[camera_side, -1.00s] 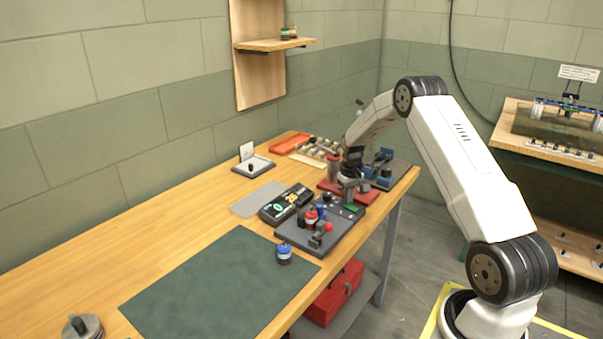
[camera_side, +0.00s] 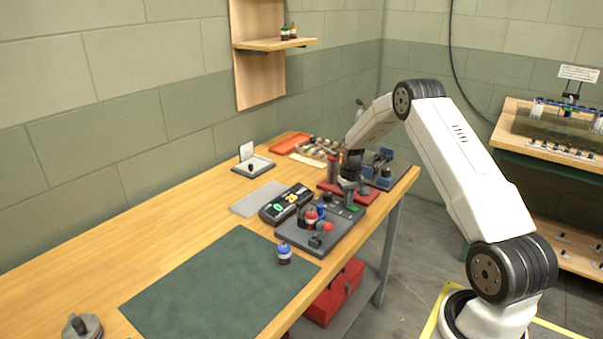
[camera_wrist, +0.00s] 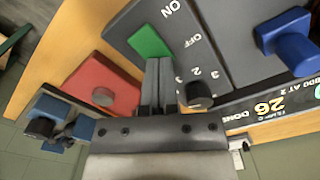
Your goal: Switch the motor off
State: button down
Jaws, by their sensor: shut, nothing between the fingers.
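A grey control panel (camera_side: 318,232) sits on the wooden bench. On it, a green rocker switch (camera_wrist: 150,42) lies between the printed words ON and OFF in the wrist view. It also shows in the side view (camera_side: 353,208). A black knob (camera_wrist: 200,94) with numbers around it sits below and right of the switch in the wrist view. My gripper (camera_wrist: 160,62) is shut and empty. Its fingertips are right beside the green switch, low over the panel; I cannot tell if they touch it. In the side view my gripper (camera_side: 350,194) is at the panel's far end.
A black display box (camera_side: 287,204) shows 26 and the word DONE in the wrist view. A red block-like base (camera_wrist: 100,88) and a dark fixture (camera_wrist: 58,120) stand close by.

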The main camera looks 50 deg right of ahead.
jog(key=shift+f, duration=0.25)
jog(key=shift+r, duration=3.55)
jog(key=shift+a+r, duration=0.1)
jog(key=shift+a, duration=0.2)
jog(key=s+a+r+n+t, duration=0.1)
jog(key=a+r+n, duration=0.1)
jog(key=a, duration=0.8)
jog(key=s+a+r+n, duration=0.1)
jog(key=a+r, duration=0.2)
jog(key=a, duration=0.7)
jog(key=s+a+n+t, duration=0.1)
jog(key=s+a+n, duration=0.2)
jog(key=s+a, duration=1)
jog(key=shift+a+f+t, duration=0.2)
jog(key=shift+a+t, duration=0.1)
jog(key=shift+a, duration=0.1)
